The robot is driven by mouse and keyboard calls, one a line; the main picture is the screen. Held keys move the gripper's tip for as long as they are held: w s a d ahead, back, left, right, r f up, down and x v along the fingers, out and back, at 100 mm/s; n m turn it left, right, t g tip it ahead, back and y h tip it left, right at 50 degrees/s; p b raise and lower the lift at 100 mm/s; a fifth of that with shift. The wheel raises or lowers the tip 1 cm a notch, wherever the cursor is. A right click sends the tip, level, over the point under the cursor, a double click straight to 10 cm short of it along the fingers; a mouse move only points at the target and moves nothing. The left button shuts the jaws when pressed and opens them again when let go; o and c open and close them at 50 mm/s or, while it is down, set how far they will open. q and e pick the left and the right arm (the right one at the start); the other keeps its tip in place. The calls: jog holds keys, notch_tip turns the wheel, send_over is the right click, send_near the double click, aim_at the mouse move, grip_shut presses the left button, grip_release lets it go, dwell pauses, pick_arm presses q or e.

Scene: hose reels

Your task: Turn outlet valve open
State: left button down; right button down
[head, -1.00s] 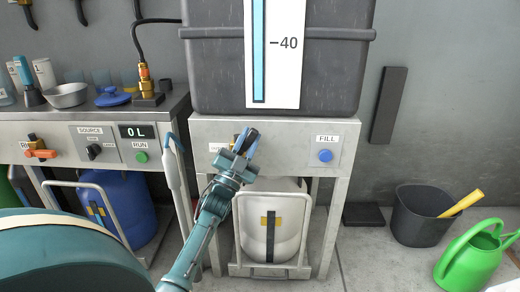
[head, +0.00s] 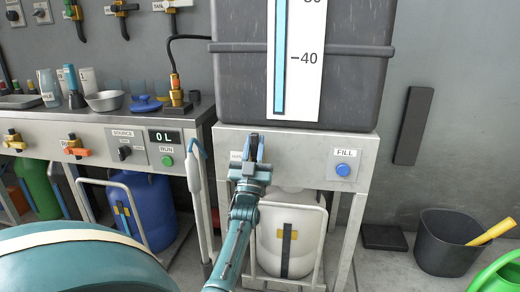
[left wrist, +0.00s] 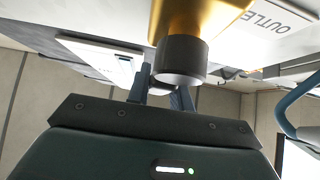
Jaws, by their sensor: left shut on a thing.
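The outlet valve is on the front panel under the large dark tank, at the panel's left. In the left wrist view its brass body (left wrist: 195,18) and dark collar (left wrist: 180,58) show close up, beside a label reading OUTLET (left wrist: 275,22). My left gripper (head: 257,148) is at the valve with its fingers pointing up, and mostly hides it in the head view. In the left wrist view the gripper's fingers (left wrist: 162,92) are close together just under the collar, shut on the valve. The handle itself is mostly hidden. My right gripper is not in view.
A blue FILL button (head: 343,170) is on the same panel, to the right. A white canister (head: 287,243) stands below it. A grey handle on a post (head: 194,170) is close to the left of my arm. A dark bucket (head: 445,243) stands on the floor at right.

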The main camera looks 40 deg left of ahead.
aim_at(254, 151)
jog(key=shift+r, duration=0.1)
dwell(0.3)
pick_arm(q)
jog(key=c, duration=1.2)
grip_release()
jog(key=shift+c, duration=0.2)
jog(key=v, duration=0.6)
jog(key=shift+s+f, duration=0.1)
jog(key=shift+f, duration=0.1)
jog(key=shift+s+d+f, duration=0.2)
jog(key=shift+s+f, duration=0.15)
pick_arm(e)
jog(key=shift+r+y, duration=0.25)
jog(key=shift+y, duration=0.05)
